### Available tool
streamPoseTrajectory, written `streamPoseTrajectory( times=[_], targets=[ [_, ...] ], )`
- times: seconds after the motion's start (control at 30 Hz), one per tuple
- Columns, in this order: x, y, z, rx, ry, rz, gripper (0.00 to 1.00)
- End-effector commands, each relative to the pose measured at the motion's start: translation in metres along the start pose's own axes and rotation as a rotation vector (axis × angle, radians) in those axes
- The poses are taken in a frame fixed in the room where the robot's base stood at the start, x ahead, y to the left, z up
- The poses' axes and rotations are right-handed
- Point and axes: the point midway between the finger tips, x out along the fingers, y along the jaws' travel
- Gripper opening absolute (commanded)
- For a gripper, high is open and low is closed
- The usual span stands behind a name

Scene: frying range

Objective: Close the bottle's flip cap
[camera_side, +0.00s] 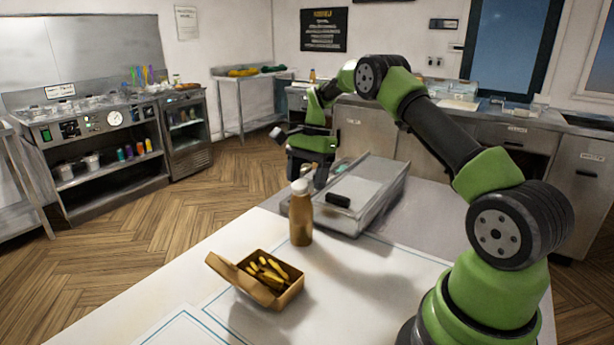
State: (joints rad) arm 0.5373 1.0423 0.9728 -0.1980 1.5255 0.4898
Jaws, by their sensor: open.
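The bottle (301,218) stands upright on the white table, brown with a pale cap (300,187) on top. The cap is too small in this view to tell how its flip lid stands. My gripper (309,171) is open, just behind and above the bottle's top, at the end of my green and black arm. Its fingertips are small and partly lost against the dark wrist, and I cannot tell whether they touch the cap.
An open cardboard box (272,297) with yellow fries sits in front of the bottle. A grey metal tray-like unit (378,190) with a black handle stands close behind and to the right. The table (345,300) is clear at front right.

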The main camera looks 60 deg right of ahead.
Motion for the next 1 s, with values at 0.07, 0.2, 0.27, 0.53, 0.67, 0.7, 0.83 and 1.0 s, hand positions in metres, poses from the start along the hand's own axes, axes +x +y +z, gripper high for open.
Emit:
streamPoseTrajectory(
  times=[0.07, 0.2, 0.27, 0.53, 0.67, 0.7, 0.83, 1.0],
  targets=[
    [0.000, 0.000, 0.000, 0.000, 0.000, 0.000, 0.62],
    [-0.008, -0.001, 0.000, 0.000, 0.001, -0.002, 0.62],
    [-0.016, -0.001, 0.000, 0.000, 0.002, -0.003, 0.62],
    [-0.064, -0.001, -0.001, -0.001, 0.004, -0.003, 0.62],
    [-0.079, -0.001, -0.001, -0.002, 0.003, -0.002, 0.62],
    [-0.082, -0.001, -0.001, -0.003, 0.004, 0.000, 0.62],
    [-0.089, 0.000, -0.001, -0.003, 0.003, 0.001, 0.62],
    [-0.096, 0.000, 0.000, 0.001, 0.001, -0.004, 0.62]
  ],
)
